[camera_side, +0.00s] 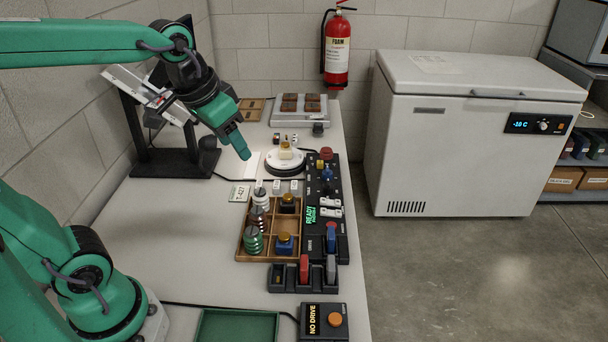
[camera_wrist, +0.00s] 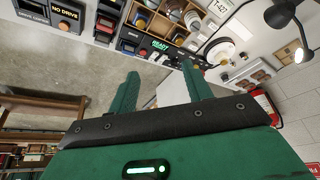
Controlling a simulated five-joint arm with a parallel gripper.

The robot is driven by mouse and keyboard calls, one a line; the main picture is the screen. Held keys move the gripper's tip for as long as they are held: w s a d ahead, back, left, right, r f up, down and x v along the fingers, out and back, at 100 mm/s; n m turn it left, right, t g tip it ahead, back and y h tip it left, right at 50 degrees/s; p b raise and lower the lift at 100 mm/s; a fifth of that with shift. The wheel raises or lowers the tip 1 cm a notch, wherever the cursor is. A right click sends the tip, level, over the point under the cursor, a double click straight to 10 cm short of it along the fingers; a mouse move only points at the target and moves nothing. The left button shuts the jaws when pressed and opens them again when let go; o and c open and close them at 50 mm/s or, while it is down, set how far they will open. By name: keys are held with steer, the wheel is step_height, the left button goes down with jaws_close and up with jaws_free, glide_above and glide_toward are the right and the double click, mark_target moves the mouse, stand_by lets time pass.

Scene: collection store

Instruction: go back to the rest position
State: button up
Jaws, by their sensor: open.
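My gripper (camera_side: 240,146) hangs from my green arm over the left part of the bench in the side view, above and to the left of a round white stand (camera_side: 285,167) with a small yellowish block (camera_side: 286,150) on it. In the wrist view my gripper (camera_wrist: 162,92) shows two green fingers spread apart with nothing between them. It is open and empty, and it appears clear of the things on the bench.
A wooden divided tray (camera_side: 240,249) holds several jars. Beside it stands a black control panel (camera_side: 333,252) with a lit READY sign. A dark stand (camera_side: 140,167) with an arm is close behind my gripper. A green tray (camera_side: 205,325) lies at the front.

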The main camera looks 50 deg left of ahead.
steer(key=s+f+t, duration=0.1)
steer(key=s+f, duration=0.2)
steer(key=s, duration=0.4)
steer(key=shift+s, duration=0.2)
steer(key=shift+d, duration=0.1)
stand_by(0.7)
